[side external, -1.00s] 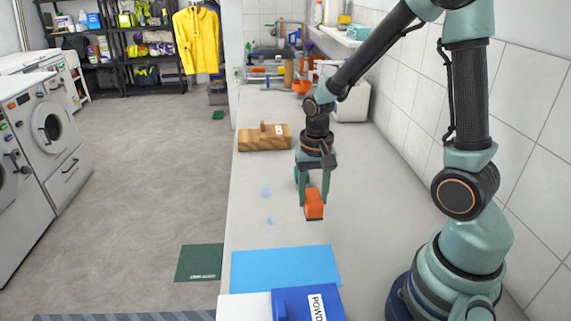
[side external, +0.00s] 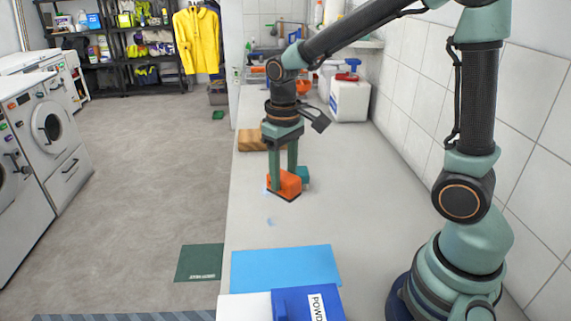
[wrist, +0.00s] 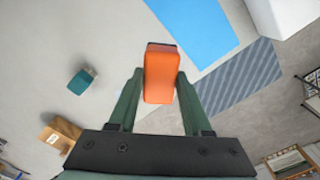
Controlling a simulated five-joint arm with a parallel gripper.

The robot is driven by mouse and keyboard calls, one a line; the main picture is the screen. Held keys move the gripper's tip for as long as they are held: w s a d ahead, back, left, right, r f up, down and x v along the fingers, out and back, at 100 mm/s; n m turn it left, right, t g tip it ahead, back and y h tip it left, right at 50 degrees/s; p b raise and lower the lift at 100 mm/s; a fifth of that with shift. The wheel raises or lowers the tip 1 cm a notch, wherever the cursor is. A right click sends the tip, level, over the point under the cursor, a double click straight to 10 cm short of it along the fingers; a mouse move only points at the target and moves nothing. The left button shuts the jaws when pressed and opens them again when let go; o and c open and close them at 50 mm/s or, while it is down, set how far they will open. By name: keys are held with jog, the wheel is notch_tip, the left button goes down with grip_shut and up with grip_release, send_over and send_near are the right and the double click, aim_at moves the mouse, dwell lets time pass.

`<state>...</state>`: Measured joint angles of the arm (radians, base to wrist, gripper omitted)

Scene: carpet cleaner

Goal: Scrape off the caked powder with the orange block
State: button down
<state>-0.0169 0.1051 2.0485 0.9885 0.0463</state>
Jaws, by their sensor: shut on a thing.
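My gripper (side external: 283,178) is shut on the orange block (side external: 285,186), with a finger on each side. The block has a dark lower edge and is at or just above the light counter; I cannot tell if it touches. In the wrist view the orange block (wrist: 160,75) stands between the fingers. A small pale-blue powder patch (side external: 270,222) lies on the counter in front of the block. A second pale patch shows only as a sliver at the block's left edge, mostly hidden by block and finger.
A teal object (side external: 303,175) stands just behind the block. A wooden block (side external: 247,140) is farther back, partly behind my arm. A blue mat (side external: 285,267) and a blue powder box (side external: 308,303) lie nearer. White bottles (side external: 349,98) stand at the back right. The counter's right middle is clear.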

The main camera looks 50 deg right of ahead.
jog(key=shift+m, duration=0.3)
jog(key=shift+w+a+f, duration=0.2)
jog(key=shift+w+f, duration=0.4)
jog(key=shift+f, duration=1.6)
jog(key=shift+w+a+f, duration=0.2)
jog(key=shift+w+f, duration=0.35)
jog(key=shift+f, duration=1.6)
jog(key=shift+w+a+f, duration=0.2)
jog(key=shift+w+f, duration=0.4)
jog(key=shift+f, duration=1.6)
jog(key=shift+w+d+f, duration=0.15)
jog(key=shift+w+f, duration=0.1)
jog(key=shift+w+d, duration=0.3)
jog(key=shift+d, duration=0.05)
jog(key=shift+w+d+f, duration=0.1)
jog(key=shift+w+d, duration=1.95)
jog(key=s+a, duration=0.5)
notch_tip(320, 180, up, 8)
